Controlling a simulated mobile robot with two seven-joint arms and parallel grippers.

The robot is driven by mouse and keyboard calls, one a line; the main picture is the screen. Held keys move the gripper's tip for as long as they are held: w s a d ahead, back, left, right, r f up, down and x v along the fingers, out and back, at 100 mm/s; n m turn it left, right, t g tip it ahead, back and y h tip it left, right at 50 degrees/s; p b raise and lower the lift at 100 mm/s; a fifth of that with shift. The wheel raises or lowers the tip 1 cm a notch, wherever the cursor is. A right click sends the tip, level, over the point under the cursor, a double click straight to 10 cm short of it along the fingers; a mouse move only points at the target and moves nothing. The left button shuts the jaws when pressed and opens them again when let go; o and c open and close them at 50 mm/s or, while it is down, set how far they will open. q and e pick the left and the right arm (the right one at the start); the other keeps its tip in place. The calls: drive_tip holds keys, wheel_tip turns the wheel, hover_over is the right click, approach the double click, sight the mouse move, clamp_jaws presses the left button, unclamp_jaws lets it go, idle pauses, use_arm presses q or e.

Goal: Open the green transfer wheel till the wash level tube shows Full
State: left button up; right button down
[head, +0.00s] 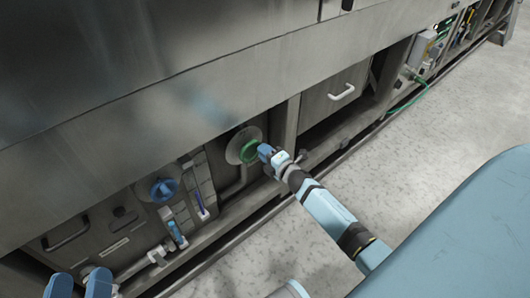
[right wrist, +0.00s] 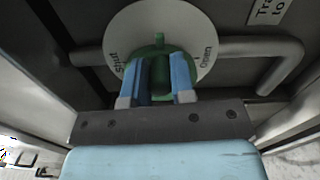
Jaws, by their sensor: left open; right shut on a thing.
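The green transfer wheel (head: 249,151) sits in front of a round pale plate on the machine's lower panel. In the right wrist view the wheel (right wrist: 159,41) shows in part behind my fingers, with "Shut" at left and "Open" at right on its plate (right wrist: 196,30). My right gripper (head: 266,152) is shut on the wheel; its blue fingers (right wrist: 159,80) are either side of a green part. My left gripper (head: 79,280) is open and empty at the bottom left. Two slim level tubes (head: 177,232) (head: 200,204) stand left of the wheel; their labels and readings are too small to read.
A blue wheel (head: 163,189) is left of the tubes. A grey pipe (right wrist: 275,60) runs beside the green wheel's plate. A steel drawer with a handle (head: 342,92) is to the right.

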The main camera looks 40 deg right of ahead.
use_arm(q)
drive_tip(key=shift+r, duration=0.1)
use_arm(e)
drive_tip(key=c, duration=1)
unclamp_jaws()
drive_tip(key=shift+o, duration=0.2)
use_arm(q)
drive_tip(key=r+p, duration=0.1)
drive_tip(key=r+t+p, duration=0.1)
drive_tip(key=p, duration=0.1)
drive_tip(key=shift+s+a+r, duration=0.1)
drive_tip(key=shift+a+r, duration=0.25)
drive_tip(key=shift+r, duration=0.05)
use_arm(e)
drive_tip(key=s+d, duration=0.1)
drive_tip(key=s, duration=1.2)
drive_tip(key=shift+s, duration=0.4)
use_arm(q)
drive_tip(key=shift+d, duration=0.1)
